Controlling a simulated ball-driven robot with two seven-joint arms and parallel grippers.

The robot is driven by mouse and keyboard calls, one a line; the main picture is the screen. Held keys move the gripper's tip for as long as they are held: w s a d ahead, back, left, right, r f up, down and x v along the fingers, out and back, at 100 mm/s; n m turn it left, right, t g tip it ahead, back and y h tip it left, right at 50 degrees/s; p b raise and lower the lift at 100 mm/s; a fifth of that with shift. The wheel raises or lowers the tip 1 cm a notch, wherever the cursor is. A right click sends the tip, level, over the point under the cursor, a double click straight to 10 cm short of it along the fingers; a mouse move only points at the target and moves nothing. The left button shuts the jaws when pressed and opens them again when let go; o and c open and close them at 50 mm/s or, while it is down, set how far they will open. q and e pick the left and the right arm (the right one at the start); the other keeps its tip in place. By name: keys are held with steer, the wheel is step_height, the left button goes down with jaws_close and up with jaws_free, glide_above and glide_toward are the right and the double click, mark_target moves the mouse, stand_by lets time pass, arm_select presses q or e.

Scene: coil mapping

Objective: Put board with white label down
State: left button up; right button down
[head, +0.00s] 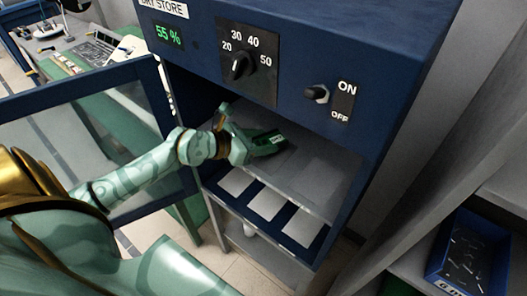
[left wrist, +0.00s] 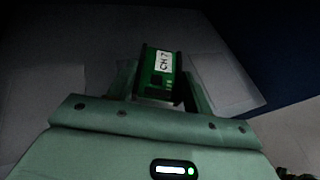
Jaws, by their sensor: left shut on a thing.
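A green board with a white label (left wrist: 160,76) shows in the left wrist view, its label reading CH 7. It also shows in the head view (head: 268,143), inside the open dry store cabinet, low over or on the upper shelf (head: 318,180). My left gripper (head: 250,145) is shut on the near end of the board. I cannot tell whether the board touches the shelf. My right gripper is not in view.
The cabinet door (head: 85,110) stands open at the left. The cabinet's top panel (head: 290,60) has a dial, an ON/OFF switch and a 55 % readout. Pale rectangles lie along the lower front. A blue bin (head: 468,252) stands at the lower right.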

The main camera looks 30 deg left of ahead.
arm_select(q)
steer(key=shift+w+f, duration=0.25)
steer(key=shift+f, duration=0.1)
steer(key=shift+w+f+b, duration=0.15)
steer(key=shift+f+b, duration=0.5)
steer(key=shift+f, duration=1)
steer(key=shift+f, duration=0.2)
steer(key=o, duration=1)
steer(key=shift+r, duration=0.1)
